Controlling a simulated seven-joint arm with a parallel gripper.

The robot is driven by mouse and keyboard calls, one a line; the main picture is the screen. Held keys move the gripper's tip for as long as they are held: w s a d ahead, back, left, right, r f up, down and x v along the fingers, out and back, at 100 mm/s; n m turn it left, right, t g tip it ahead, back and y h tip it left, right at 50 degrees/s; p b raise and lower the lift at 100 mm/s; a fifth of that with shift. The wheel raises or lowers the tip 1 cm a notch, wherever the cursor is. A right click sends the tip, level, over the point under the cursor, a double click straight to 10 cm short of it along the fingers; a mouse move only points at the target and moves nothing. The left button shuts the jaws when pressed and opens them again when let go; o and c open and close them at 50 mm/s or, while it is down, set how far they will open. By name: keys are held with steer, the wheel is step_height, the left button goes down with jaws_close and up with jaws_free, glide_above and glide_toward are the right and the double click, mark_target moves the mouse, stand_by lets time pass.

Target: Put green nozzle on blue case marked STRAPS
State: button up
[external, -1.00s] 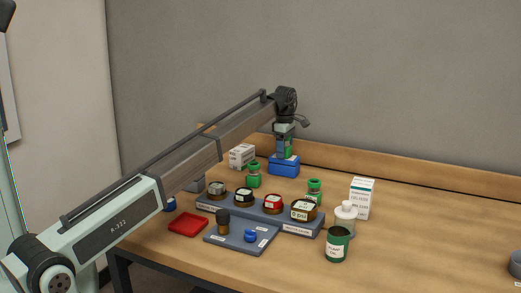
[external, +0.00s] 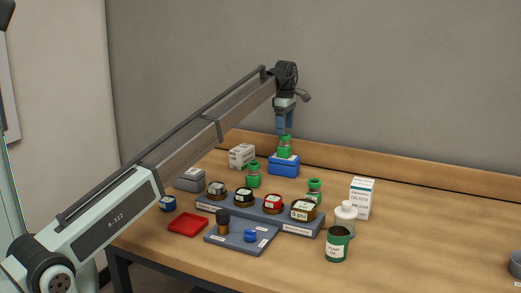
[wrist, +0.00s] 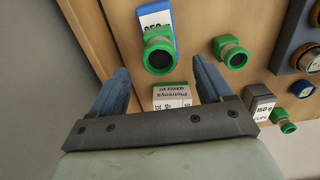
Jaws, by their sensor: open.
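A green nozzle (external: 285,147) stands upright on top of the blue case (external: 283,169) at the back of the table. In the wrist view the green nozzle (wrist: 159,53) shows from above, over the blue case with its white label (wrist: 155,18); the label's wording is not legible. My gripper (external: 285,131) is above the nozzle. In the wrist view my gripper (wrist: 153,79) has its two blue fingers wide apart, with nothing held between them.
Two similar green-topped items (external: 254,175) (external: 314,191) stand nearby. A white box (external: 242,155) is left of the case. A grey rack (external: 232,212) with several jars, a red tray (external: 188,224) and a green can (external: 337,244) are in front. The table's right side is mostly clear.

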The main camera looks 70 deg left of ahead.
steer(key=shift+r, duration=1.45)
